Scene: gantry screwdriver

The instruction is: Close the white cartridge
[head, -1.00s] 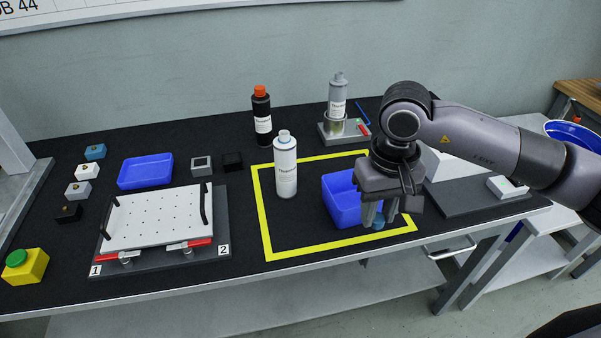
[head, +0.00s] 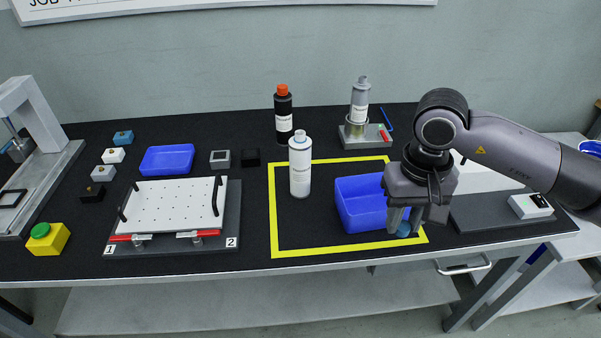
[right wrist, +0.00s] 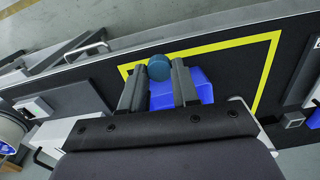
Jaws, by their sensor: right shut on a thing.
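The white cartridge (head: 300,170) stands upright inside the yellow-taped square on the black table. Its narrow top looks pale blue-white, too small to make out in detail. My right gripper (head: 402,220) is shut on a round blue cap (head: 403,229), at the right side of the blue bin in the picture, well to the right of the cartridge. The blue cap also shows between the fingertips in the right wrist view (right wrist: 159,67). My left gripper is not in view.
The blue bin (head: 360,216) stands between the cartridge and my right gripper. A black cartridge with an orange cap (head: 283,115) and a grey cartridge in a stand (head: 360,95) are behind. A white perforated plate (head: 170,205) lies left. The table within the tape's front left is clear.

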